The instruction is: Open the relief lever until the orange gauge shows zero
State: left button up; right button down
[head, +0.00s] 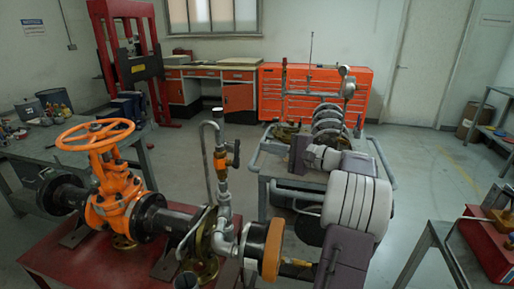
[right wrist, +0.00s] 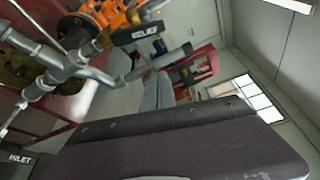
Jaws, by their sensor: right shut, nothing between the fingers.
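A pipe assembly rises at the centre in the head view. It carries an orange relief valve (head: 220,160) with a dark lever (head: 236,153). An orange-rimmed round body (head: 272,248), apparently the gauge, is seen edge-on lower down; no dial or needle can be read. My right gripper (head: 299,155) is shut and empty, to the right of the lever and apart from it in the picture. In the right wrist view a dark part of my gripper fills the bottom, and the grey pipe cross (right wrist: 70,65) is at the upper left. My left gripper is out of view.
An orange gate valve with a handwheel (head: 95,135) stands on the red bench (head: 80,250) at left. A cart (head: 265,180) with grey rings stands behind my right arm. Orange cabinets (head: 315,95) line the back wall.

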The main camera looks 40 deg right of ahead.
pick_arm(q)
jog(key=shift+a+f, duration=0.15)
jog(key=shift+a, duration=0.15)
pick_arm(e)
jog(key=v, duration=0.4)
jog(key=shift+s+a+r, duration=0.15)
jog(key=shift+a, duration=0.25)
